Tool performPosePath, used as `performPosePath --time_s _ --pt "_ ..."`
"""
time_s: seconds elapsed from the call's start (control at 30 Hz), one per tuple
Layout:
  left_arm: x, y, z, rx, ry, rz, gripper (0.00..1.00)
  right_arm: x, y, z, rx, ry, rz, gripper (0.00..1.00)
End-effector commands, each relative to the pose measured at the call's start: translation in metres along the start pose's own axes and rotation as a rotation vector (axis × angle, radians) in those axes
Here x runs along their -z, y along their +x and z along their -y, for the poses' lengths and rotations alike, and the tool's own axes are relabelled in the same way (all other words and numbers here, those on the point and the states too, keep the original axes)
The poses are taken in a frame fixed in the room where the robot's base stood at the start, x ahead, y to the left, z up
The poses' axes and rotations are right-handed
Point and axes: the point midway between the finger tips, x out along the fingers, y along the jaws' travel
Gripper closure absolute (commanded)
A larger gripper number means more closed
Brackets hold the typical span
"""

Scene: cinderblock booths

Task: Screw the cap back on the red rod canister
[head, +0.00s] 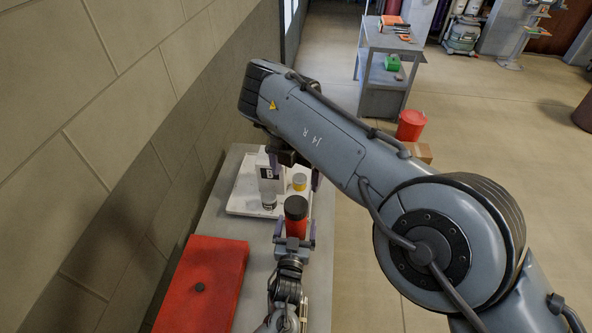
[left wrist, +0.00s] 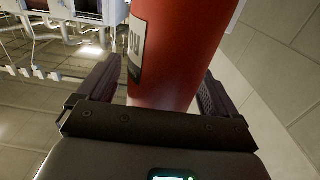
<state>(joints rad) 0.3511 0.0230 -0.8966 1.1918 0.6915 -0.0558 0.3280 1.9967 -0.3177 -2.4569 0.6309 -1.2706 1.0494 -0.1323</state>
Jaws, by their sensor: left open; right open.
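The red canister (head: 297,228) with a black top (head: 296,206) stands upright on the grey bench. I cannot tell whether the black top is a seated cap. My left gripper (head: 293,241) is open, with its fingers on either side of the red body. In the left wrist view the red canister (left wrist: 178,50) stands between the open fingers (left wrist: 155,92), its label at its left edge. My right gripper (head: 296,170) is open above the white tray, beyond the canister, and partly hidden by my right arm.
The white tray (head: 240,198) holds a white box marked B (head: 270,182), a yellow-topped container (head: 299,182) and a small grey-white jar (head: 268,201). A red case (head: 205,280) lies at the front left. A block wall (head: 90,130) borders the bench's left side.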

Motion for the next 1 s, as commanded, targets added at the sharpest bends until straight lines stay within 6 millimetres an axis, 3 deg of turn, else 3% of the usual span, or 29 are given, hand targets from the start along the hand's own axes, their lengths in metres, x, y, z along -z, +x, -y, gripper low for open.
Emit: performPosePath --time_s 0.6,1.0 --pt "-0.001 -0.091 0.000 0.001 0.000 0.002 0.07 0.000 -0.002 0.000 0.000 0.000 0.000 0.04" --pt "-0.001 -0.104 0.000 0.001 0.002 0.001 0.07 0.000 -0.002 0.000 0.000 0.000 0.000 0.04"
